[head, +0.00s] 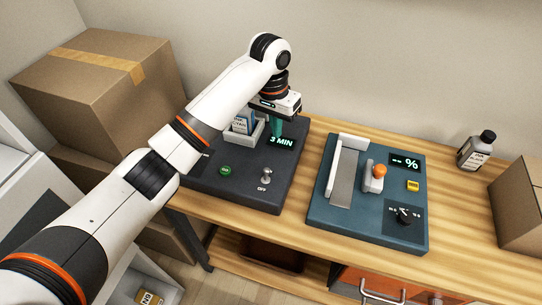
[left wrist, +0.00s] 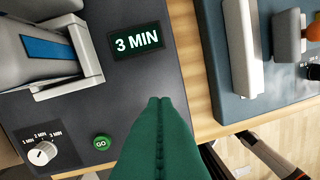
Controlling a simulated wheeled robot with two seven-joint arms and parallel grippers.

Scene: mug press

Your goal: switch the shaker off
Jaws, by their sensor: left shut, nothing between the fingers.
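The shaker (head: 240,192) is a dark grey box on the left of the bench, with a lit display (head: 281,141) reading 3 MIN. A small metal toggle switch (head: 266,176) stands on its front right, with an OFF label just in front of it. A green GO button (head: 225,170) is to the left of the switch. My left gripper (head: 276,131) is shut and empty above the back of the shaker, behind the switch and apart from it. In the left wrist view its green fingers (left wrist: 158,102) cover the switch's area. The button (left wrist: 103,142) and the time knob (left wrist: 42,153) show there.
A cradle (head: 245,137) with a blue-labelled item sits at the shaker's back. A blue press (head: 365,222) with an orange-tipped lever (head: 379,172) stands to the right. A bottle (head: 476,150) and cardboard boxes (head: 100,82) are farther off. Bare wood separates the two devices.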

